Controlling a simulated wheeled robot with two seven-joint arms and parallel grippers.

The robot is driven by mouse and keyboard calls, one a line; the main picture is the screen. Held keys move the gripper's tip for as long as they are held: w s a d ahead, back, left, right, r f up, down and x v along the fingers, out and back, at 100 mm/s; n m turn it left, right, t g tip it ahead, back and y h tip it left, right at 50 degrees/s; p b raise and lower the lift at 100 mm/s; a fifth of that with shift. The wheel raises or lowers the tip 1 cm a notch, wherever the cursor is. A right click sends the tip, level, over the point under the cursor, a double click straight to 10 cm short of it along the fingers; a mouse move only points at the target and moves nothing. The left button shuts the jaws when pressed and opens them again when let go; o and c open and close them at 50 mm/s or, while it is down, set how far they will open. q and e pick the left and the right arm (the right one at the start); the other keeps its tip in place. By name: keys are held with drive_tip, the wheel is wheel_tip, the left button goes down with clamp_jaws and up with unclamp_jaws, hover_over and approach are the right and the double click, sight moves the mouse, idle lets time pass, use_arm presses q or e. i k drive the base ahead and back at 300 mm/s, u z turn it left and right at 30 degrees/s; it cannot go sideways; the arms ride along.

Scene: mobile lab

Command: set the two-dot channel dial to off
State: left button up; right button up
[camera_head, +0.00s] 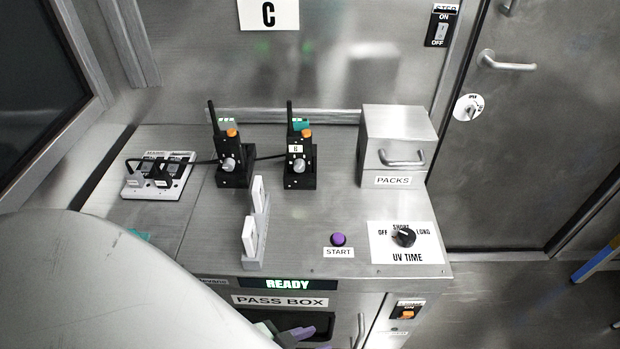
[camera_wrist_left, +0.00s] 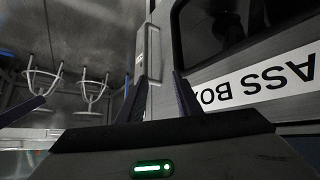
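Two black handheld radios stand upright in black holders on the metal counter, each with an antenna, an orange knob and a silver round dial on its front. The left radio (camera_head: 222,144) and its dial (camera_head: 228,164) are left of the right radio (camera_head: 296,146) and its dial (camera_head: 299,166). The dot marks are too small to tell which dial has two dots. My left gripper (camera_head: 298,333) is low at the bottom edge, in front of the pass box and well below the radios. In the left wrist view its dark fingers (camera_wrist_left: 158,98) stand apart with nothing between them. My right gripper is not in view.
A white upright rack (camera_head: 256,225) stands in front of the radios. A PACKS box (camera_head: 400,145), purple START button (camera_head: 338,239) and UV TIME dial (camera_head: 404,236) are to the right. A cabled switch panel (camera_head: 160,178) is at left. My arm covers the lower left.

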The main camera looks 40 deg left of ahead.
sight(300, 165)
drive_tip(key=z, duration=1.2)
drive_tip(key=i, duration=2.5)
drive_tip(key=u, duration=4.3)
